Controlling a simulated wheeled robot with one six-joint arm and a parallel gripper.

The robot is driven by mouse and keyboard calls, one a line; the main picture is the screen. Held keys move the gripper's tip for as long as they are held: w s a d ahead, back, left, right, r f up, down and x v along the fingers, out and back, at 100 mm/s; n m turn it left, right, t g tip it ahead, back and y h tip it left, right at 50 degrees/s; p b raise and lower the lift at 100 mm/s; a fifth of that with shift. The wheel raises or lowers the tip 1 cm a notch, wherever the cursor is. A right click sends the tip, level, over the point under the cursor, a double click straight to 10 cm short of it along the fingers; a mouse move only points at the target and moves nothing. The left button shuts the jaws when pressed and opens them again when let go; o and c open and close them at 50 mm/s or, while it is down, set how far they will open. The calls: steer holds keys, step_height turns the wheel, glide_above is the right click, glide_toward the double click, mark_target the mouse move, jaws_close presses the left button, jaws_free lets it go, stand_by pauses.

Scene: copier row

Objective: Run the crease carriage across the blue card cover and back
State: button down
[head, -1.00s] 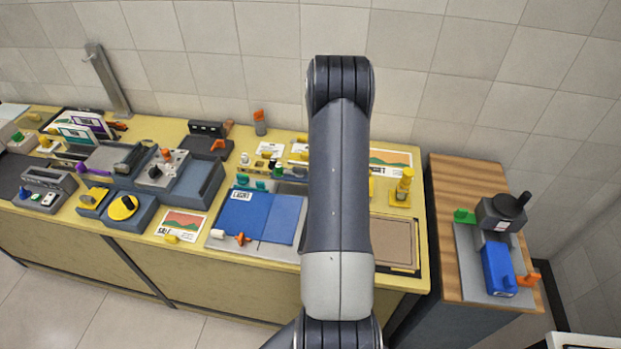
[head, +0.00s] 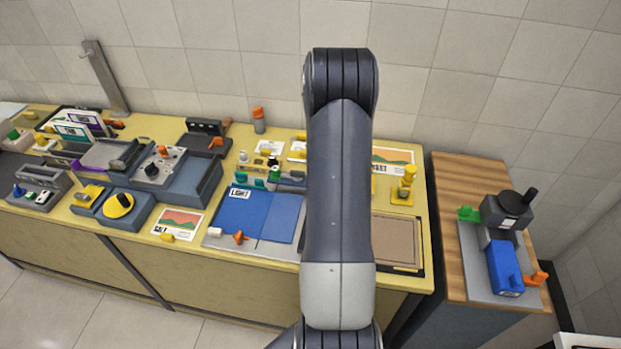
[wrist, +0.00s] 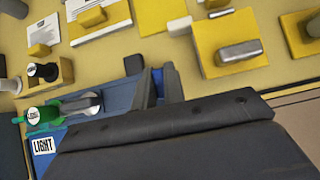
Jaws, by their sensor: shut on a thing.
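The blue card cover (head: 235,210) lies flat on a light grey creasing board (head: 272,247), with a white LIGHT label at its upper left. The label end also shows in the wrist view (wrist: 43,146). My gripper (wrist: 160,86) shows at the top of its dark housing in the wrist view, with its fingers close together. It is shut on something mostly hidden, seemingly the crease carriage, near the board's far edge. A green knob (wrist: 34,116) and a grey lever (wrist: 82,104) are left of the fingers. My arm hides the gripper in the head view.
A small orange lever (head: 239,237) stands at the board's front edge. A brown pad (head: 396,240) lies to the right. A wooden side table (head: 450,225) bears a blue and black device (head: 506,262).

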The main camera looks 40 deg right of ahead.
steer(key=shift+s+a+b, duration=0.4)
steer(key=shift+a+b, duration=0.05)
steer(key=shift+a, duration=0.15)
steer(key=shift+s+a+b, duration=1.25)
steer(key=shift+a+b, duration=0.2)
steer(key=shift+b, duration=0.2)
steer(key=shift+a, duration=0.15)
steer(key=shift+s+a+b, duration=1)
steer(key=shift+a+b, duration=0.05)
steer(key=shift+a, duration=0.1)
steer(key=shift+s+a, duration=0.25)
steer(key=shift+a, duration=0.05)
steer(key=shift+s+a+b, duration=0.5)
steer(key=shift+s+a, duration=0.1)
steer(key=shift+a, duration=0.2)
steer(key=shift+s+a+b, duration=0.45)
steer(key=shift+s+a, duration=0.15)
steer(key=shift+a, duration=0.15)
